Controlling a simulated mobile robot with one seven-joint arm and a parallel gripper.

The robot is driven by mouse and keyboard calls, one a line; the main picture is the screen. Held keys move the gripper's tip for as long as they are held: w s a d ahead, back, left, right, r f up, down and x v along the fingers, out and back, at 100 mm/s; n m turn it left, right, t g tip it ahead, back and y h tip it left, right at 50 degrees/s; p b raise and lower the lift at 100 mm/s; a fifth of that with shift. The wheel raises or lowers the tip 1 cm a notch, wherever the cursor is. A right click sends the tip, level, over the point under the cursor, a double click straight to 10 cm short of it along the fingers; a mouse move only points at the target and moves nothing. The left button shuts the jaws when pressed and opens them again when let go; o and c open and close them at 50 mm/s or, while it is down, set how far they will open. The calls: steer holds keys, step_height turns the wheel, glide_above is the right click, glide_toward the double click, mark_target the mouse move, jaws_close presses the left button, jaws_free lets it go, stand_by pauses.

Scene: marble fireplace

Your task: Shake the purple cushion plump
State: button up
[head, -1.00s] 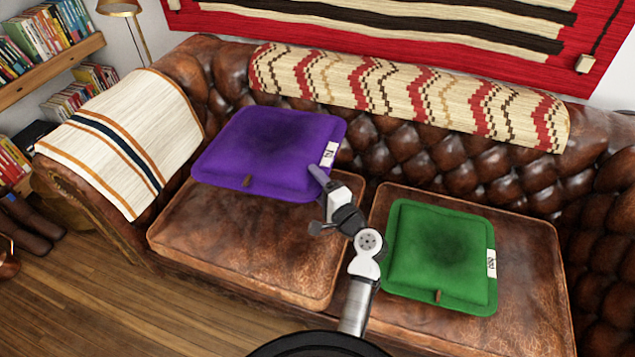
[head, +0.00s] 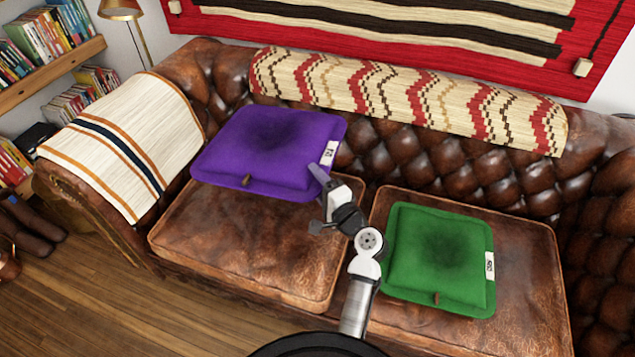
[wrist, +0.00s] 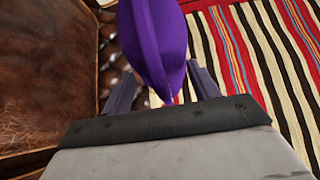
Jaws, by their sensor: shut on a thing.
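The purple cushion (head: 262,150) has a dark patch on top, a white label on its right edge and a small brown tab in front. It appears raised above the left seat of the brown leather sofa, in front of the backrest. My gripper (head: 316,174) is shut on its front right edge, just below the label. In the wrist view the purple cushion (wrist: 155,40) shows edge-on between the two fingers of my gripper (wrist: 163,92). The exact grip point is partly hidden.
A green cushion (head: 440,258) lies on the right seat, close to my arm. A patterned woven throw (head: 400,95) covers the backrest, and a striped cloth (head: 125,140) covers the left armrest. A bookshelf (head: 50,70) and a lamp (head: 125,12) stand at the left.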

step_height(320, 180, down, 6)
steer(key=b, duration=0.4)
step_height(320, 180, up, 8)
steer(key=p, duration=0.6)
steer(key=shift+f, duration=0.1)
step_height(320, 180, down, 7)
steer(key=b, duration=0.6)
steer(key=shift+f, duration=0.1)
